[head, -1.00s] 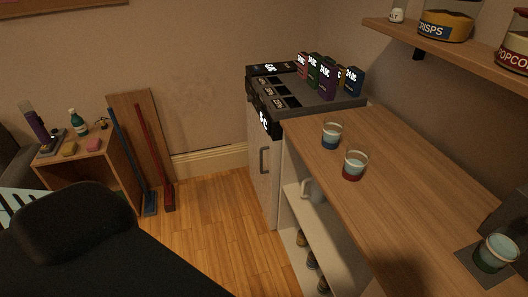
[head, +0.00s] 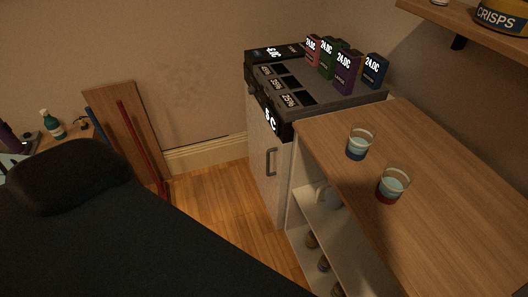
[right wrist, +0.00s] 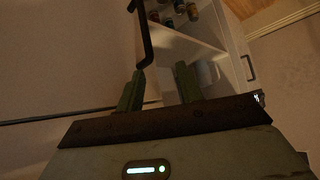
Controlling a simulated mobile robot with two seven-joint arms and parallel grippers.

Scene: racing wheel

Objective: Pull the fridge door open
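The fridge is a pale cabinet under a dark top with a lit display reading "5 C", at the middle of the head view. Its door (head: 261,180) looks shut. A dark vertical handle (head: 271,162) is on the door. In the right wrist view, which is turned over, the handle (right wrist: 250,68) shows at the right. My right gripper (right wrist: 160,84) shows its two green fingers apart, with nothing seen between them. It is apart from the handle, which lies to the right of the fingers. Neither gripper shows in the head view.
A wooden counter (head: 440,180) with two glasses stands right of the fridge, above an open white shelf (head: 330,225) with jars. Coloured boxes (head: 345,72) stand on the fridge top. A dark seat (head: 120,240) fills the lower left. Bare floor (head: 215,200) lies before the fridge.

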